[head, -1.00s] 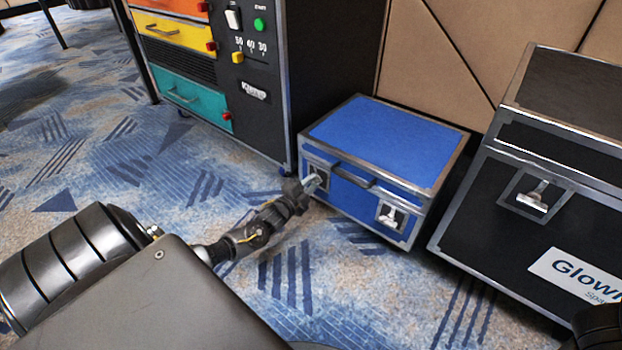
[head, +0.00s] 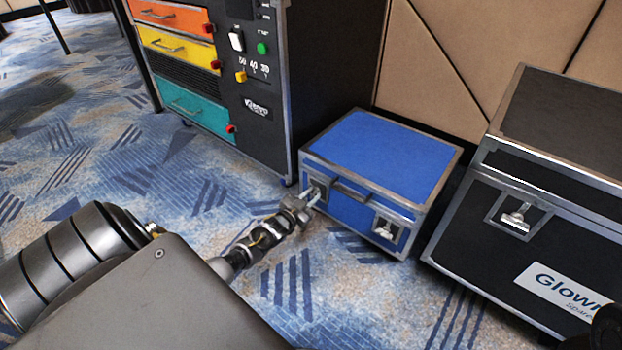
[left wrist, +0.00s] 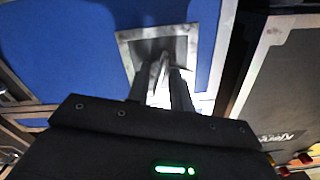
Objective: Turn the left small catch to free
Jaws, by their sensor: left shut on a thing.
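The small blue case (head: 385,150) with metal edges stands on the carpet. Its left catch (head: 316,192) is on the front face, partly hidden by my left gripper (head: 308,200). In the left wrist view my left gripper (left wrist: 163,88) reaches into the metal catch plate (left wrist: 195,38), its fingers closed on the left catch (left wrist: 158,66). The case's right catch (head: 386,229) shows free of any gripper. A dark part at the lower right edge of the head view may be my right arm; no right gripper fingers show.
A dark cabinet (head: 262,118) with orange, yellow and teal drawers stands behind and left of the blue case. A large black case (head: 480,230) with a catch (head: 515,219) stands close on the right. Patterned carpet in front is clear.

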